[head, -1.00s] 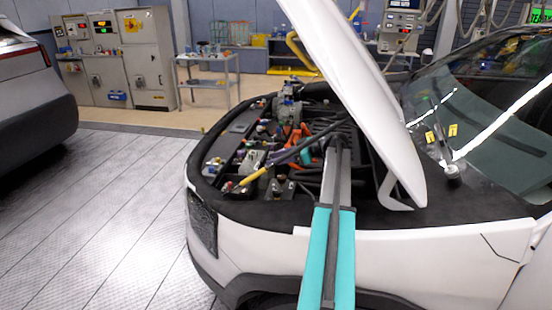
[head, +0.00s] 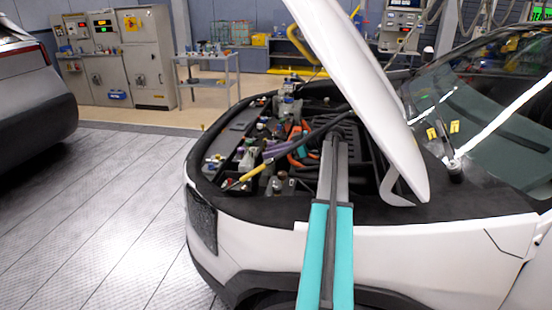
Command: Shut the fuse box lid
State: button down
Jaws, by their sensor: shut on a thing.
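My arm reaches over the fender into the open engine bay (head: 225,185) of the white car. My gripper (head: 268,159) is small and dark at the front left of the bay. It appears shut on a yellow rod-like thing (head: 252,173) with a thin tip pointing down and left. The jaws themselves are hard to make out. I cannot pick out the fuse box or its lid for certain among the crowded parts; my arm covers some of the bay.
The raised white hood (head: 365,85) slants close to the right of my arm. Orange hoses (head: 297,131) and several small parts crowd the bay. A workbench (head: 207,70) and grey cabinets (head: 150,60) stand behind. The floor (head: 110,210) at left is clear.

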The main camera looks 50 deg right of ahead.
jog(key=shift+w+a+r+b, duration=0.2)
jog(key=shift+w+b, duration=0.05)
jog(key=shift+w, duration=0.15)
jog(key=shift+w+a+r+b, duration=0.15)
jog(key=shift+w+a+b, duration=0.1)
jog(key=shift+w, duration=0.15)
jog(key=shift+w+a+r, duration=0.1)
jog(key=shift+w+r, duration=0.2)
jog(key=shift+r, duration=0.05)
jog(key=c, duration=1.6)
grip_release()
jog(key=shift+c, duration=0.2)
jog(key=shift+s+f, duration=0.1)
jog(key=shift+s+d+r+b, duration=0.2)
jog(key=shift+s+d+b, duration=0.1)
jog(key=shift+s+b, duration=0.15)
jog(key=b+v, duration=0.2)
jog(key=v, duration=1)
jog(key=shift+s, duration=0.2)
